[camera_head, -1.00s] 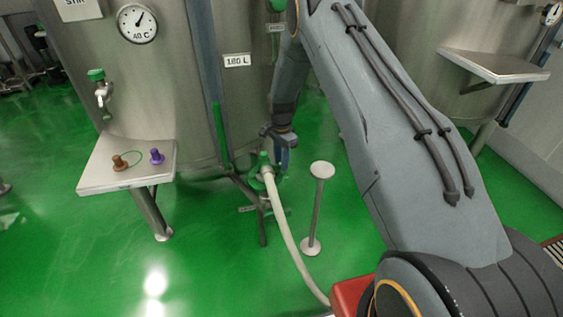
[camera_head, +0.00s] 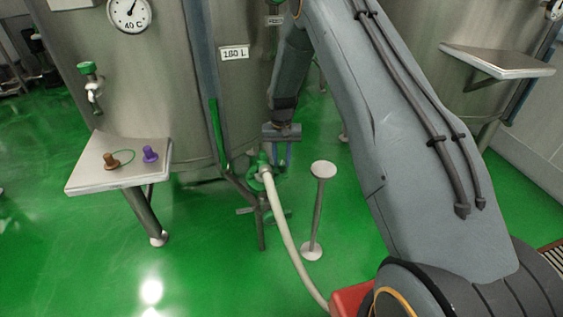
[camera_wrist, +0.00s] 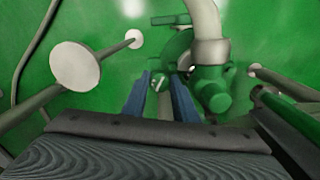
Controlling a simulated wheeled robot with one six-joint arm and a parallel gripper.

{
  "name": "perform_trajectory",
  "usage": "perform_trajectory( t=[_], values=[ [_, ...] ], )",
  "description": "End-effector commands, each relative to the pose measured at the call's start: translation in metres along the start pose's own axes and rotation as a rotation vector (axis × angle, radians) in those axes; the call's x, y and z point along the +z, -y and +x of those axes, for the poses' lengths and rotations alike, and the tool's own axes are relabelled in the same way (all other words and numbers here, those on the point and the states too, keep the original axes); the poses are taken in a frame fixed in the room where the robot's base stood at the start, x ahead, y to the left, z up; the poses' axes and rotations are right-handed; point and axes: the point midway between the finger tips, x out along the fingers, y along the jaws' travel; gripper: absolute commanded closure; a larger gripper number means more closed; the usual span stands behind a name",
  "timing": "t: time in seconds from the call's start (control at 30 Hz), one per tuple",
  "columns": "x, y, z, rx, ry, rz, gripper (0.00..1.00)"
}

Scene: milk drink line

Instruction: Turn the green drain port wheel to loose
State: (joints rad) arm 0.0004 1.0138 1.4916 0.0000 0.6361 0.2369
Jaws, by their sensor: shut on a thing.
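The green drain port wheel (camera_head: 256,178) sits at the foot of the tank, where the pale hose joins. In the wrist view, part of a green ring (camera_wrist: 180,45) shows beyond my fingers, beside the green fitting with the hose. My gripper (camera_head: 280,160) points down at the port from its right and back side. In the wrist view, my gripper (camera_wrist: 159,88) has its two blue fingers a small gap apart, with a small part with a pale mark between them. It is shut on the wheel, but the exact contact is partly hidden.
A white-topped post (camera_head: 324,169) stands close right of the port. The pale hose (camera_head: 283,222) runs down to a red box (camera_head: 350,298). A steel shelf (camera_head: 95,180) at left holds a brown plug (camera_head: 111,160) and a purple plug (camera_head: 150,154).

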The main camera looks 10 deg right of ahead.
Motion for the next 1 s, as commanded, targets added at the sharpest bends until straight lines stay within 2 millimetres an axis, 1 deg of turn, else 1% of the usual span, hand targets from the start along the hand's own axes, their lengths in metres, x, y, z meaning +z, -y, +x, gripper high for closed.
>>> perform_trajectory(
  t=[0.7, 1.0],
  values=[
    [-0.0005, -0.0024, 0.0009, 0.000, 0.001, -0.674, 0.97],
    [-0.0011, -0.0030, 0.0005, 0.000, 0.001, -0.894, 0.97]
  ],
)
